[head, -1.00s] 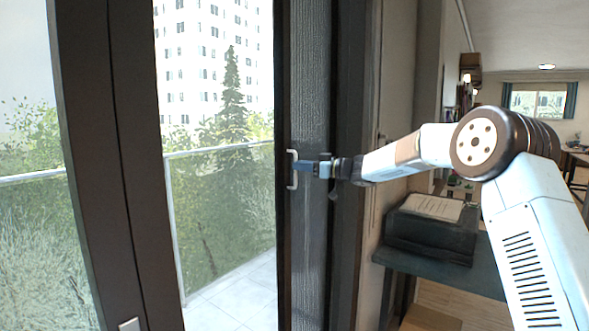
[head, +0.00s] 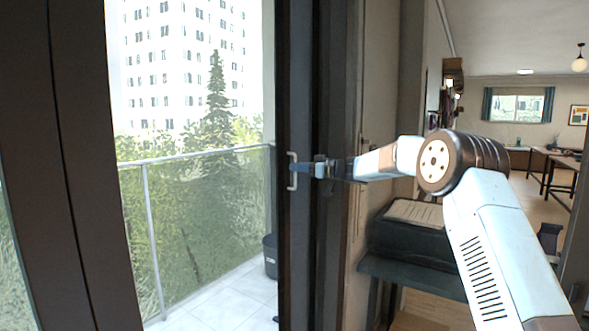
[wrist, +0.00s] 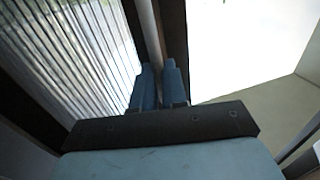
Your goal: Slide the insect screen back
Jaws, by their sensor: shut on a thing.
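The insect screen's dark edge bar (head: 283,235) stands upright at the right side of the balcony opening in the head view. A pale C-shaped handle (head: 292,184) sits on it. My gripper (head: 304,169) reaches in from the right and is shut on this handle. In the wrist view, the blue fingertips (wrist: 159,82) close around the pale handle bar (wrist: 148,28). The pleated screen mesh (wrist: 75,45) fills the left of the wrist view. In the head view only a narrow dark strip shows between edge bar and wall.
A dark door post (head: 80,170) stands at left. Beyond the opening are a glass railing (head: 190,215), pale floor tiles (head: 225,300) and a dark bin (head: 270,256). Right of the screen, a dark shelf (head: 425,275) carries a black box (head: 410,240) near my arm.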

